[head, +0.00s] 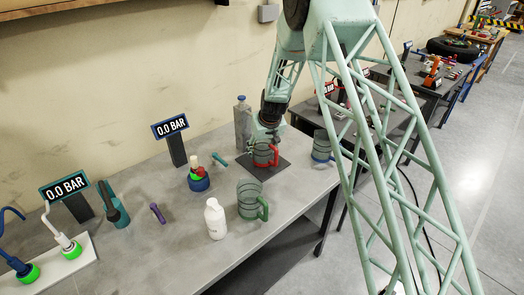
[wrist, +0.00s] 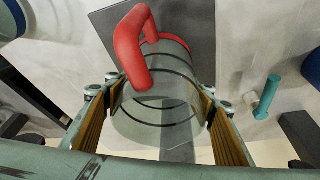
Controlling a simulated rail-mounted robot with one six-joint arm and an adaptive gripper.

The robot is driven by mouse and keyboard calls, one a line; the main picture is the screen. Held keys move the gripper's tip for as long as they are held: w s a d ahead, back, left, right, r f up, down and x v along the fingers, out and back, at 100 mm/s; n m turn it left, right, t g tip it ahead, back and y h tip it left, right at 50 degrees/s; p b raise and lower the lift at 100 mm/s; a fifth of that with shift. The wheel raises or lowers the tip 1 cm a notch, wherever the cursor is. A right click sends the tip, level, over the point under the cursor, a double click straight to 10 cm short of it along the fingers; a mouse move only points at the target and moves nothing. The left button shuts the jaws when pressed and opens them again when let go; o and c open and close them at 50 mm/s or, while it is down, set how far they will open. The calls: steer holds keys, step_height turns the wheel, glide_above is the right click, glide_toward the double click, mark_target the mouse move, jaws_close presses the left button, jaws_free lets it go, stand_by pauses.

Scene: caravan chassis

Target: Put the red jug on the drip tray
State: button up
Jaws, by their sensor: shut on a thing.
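The red jug (head: 262,154) is a grey-green translucent cylinder with a red handle and a red band at its base. My gripper (head: 265,138) is shut on its body, one finger on each side, as the wrist view also shows for the jug (wrist: 150,115) and the gripper (wrist: 160,105). The drip tray (head: 281,164) is a dark square on the bench, partly covered by the jug. It also shows in the wrist view (wrist: 200,30). The jug looks upright, over or on the tray; I cannot tell whether its base touches.
A green-handled jug (head: 249,199) stands in front of the tray and a blue-handled jug (head: 321,146) to its right. A white bottle (head: 215,219), a grey bottle (head: 242,124) and a blue-based item (head: 198,183) stand nearby. The bench's front edge is close.

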steer(key=shift+f, duration=0.1)
steer(key=o, duration=0.9)
steer(key=shift+r, duration=0.25)
steer(key=shift+v, duration=5.9)
steer(key=shift+s+r, duration=0.1)
steer(key=shift+s, duration=0.05)
